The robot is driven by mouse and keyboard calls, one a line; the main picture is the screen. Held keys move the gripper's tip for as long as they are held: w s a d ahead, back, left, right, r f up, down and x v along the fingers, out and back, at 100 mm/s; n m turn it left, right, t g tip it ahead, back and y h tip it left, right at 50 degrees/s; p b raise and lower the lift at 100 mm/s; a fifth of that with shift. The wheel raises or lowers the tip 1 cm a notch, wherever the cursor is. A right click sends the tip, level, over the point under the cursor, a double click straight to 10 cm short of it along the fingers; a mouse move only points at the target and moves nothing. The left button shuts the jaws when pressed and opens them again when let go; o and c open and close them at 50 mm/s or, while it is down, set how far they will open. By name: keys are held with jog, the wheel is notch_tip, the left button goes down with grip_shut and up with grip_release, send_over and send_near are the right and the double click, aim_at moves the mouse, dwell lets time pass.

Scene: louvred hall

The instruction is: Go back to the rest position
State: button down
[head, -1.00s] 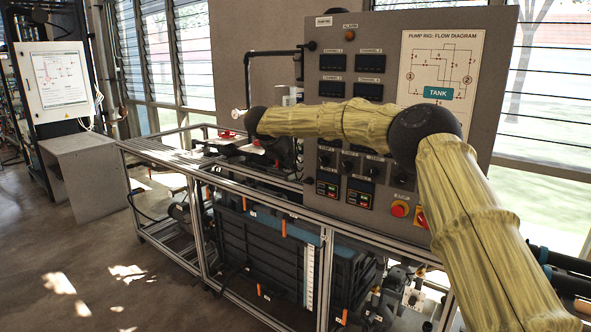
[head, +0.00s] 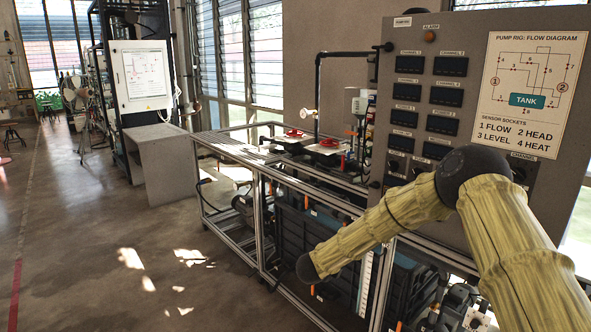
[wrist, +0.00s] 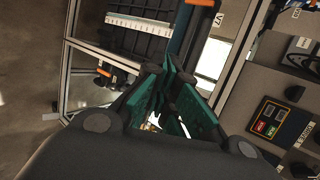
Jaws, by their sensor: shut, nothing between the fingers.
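My gripper (wrist: 172,92) shows in the wrist view with its teal-lined fingers closed together and nothing between them. It points toward the metal frame and dark tank of the pump rig, apart from them as far as I can tell. In the head view my arm, in a yellowish ribbed cover, reaches in from the lower right and bends at a dark joint. Its forearm slopes down to the left in front of the rig's frame. The gripper itself is hidden in the head view.
The pump rig's grey panel (head: 400,166) stands close behind my arm. Its metal frame (head: 262,222) holds a dark tank (head: 320,232). Two red valve wheels (head: 294,133) sit on top. A grey cabinet (head: 168,168) stands farther left. The floor (head: 90,240) at the left is open.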

jog(key=s+d+f+n+g+y, duration=0.1)
jog(key=s+f+n+g+y, duration=0.1)
jog(key=s+f+n, duration=0.9)
jog(key=s+d+f+n+g+y, duration=0.15)
jog(key=s+f+n, duration=0.35)
jog(key=s+f, duration=1.15)
jog(key=s+d+n+g, duration=0.2)
jog(key=s+n, duration=0.1)
jog(key=s, duration=0.9)
jog(key=s+d+r+n+g+y, duration=0.1)
jog(key=s+d+n+g, duration=0.1)
jog(key=s, duration=1)
jog(key=s+d+r+n+g+y, duration=0.1)
jog(key=s+n, duration=0.3)
jog(key=s, duration=0.8)
jog(key=shift+d+r+g, duration=0.25)
jog(key=shift+d+g, duration=0.4)
jog(key=shift+d, duration=0.1)
